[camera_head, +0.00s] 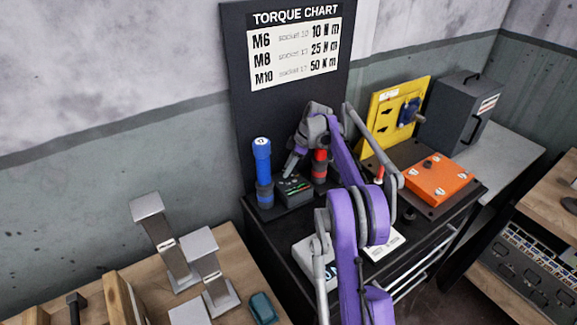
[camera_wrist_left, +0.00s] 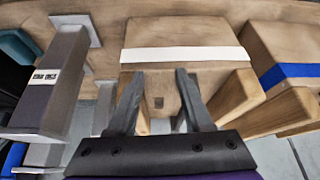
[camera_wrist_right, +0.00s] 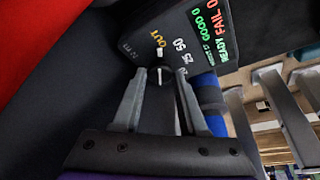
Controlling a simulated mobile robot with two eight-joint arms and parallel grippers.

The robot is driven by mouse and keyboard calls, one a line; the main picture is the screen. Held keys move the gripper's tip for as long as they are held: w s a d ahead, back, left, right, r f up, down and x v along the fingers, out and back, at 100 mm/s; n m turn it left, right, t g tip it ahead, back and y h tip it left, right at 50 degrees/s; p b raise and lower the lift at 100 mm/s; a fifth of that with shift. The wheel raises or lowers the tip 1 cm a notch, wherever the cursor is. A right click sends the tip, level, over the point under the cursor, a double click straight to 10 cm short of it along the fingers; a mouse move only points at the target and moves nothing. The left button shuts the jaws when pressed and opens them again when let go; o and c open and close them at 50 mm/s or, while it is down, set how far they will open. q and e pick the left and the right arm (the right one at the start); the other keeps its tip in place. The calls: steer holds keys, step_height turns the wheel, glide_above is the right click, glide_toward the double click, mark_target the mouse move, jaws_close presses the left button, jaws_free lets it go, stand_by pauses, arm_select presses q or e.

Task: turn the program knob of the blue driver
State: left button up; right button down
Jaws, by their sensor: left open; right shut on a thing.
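The blue driver (camera_head: 262,165) stands upright at the back left of the dark bench; part of it shows in the right wrist view (camera_wrist_right: 208,90). Beside it is a dark controller box (camera_head: 294,190) with a lit display (camera_wrist_right: 212,30) and dial markings. My right gripper (camera_head: 289,170) reaches down onto this box. In the right wrist view its fingers are shut on the small dark program knob (camera_wrist_right: 159,77), which has a white pointer mark; the fingers partly hide it. My left gripper (camera_wrist_left: 157,73) is open and empty above wooden items, out of the head view.
A red driver (camera_head: 320,166) stands right of the box, close to my right arm. A yellow panel (camera_head: 392,112) and an orange plate (camera_head: 438,180) are further right. Grey metal stands (camera_head: 205,255) occupy the wooden table at front left.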

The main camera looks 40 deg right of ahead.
stand_by(0.4)
steer(key=shift+c, duration=2.3)
jaws_free()
steer(key=shift+r, duration=0.1)
step_height(320, 180, up, 10)
steer(key=p, duration=0.1)
